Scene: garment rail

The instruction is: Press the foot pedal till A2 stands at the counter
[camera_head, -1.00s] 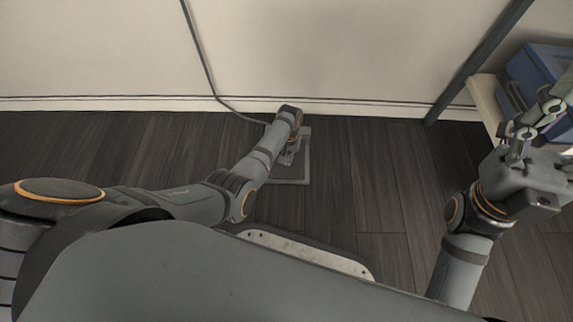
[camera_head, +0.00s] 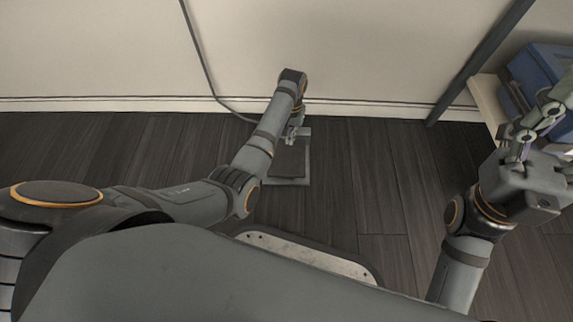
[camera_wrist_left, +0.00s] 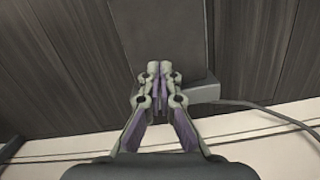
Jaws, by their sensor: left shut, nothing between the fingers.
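The foot pedal (camera_head: 290,168) is a flat dark plate with a grey frame on the floor by the wall. It also shows in the left wrist view (camera_wrist_left: 158,35) beyond the fingertips. My left gripper (camera_head: 293,133) is over the pedal's wall-side end, partly hidden by its own arm. In the left wrist view its fingers (camera_wrist_left: 158,72) are together and empty. They appear above the pedal; the gap is hard to judge. My right gripper (camera_head: 545,115) is at the right edge, partly cut off, and its jaw state is unclear. A2 and the counter cannot be made out.
A cable (camera_head: 207,70) runs down the wall to the pedal. A dark slanted post (camera_head: 480,60) stands at the right. A blue bin (camera_head: 543,75) sits on a pale shelf (camera_head: 488,100) near my right gripper. The dark wood floor (camera_head: 370,170) around the pedal is clear.

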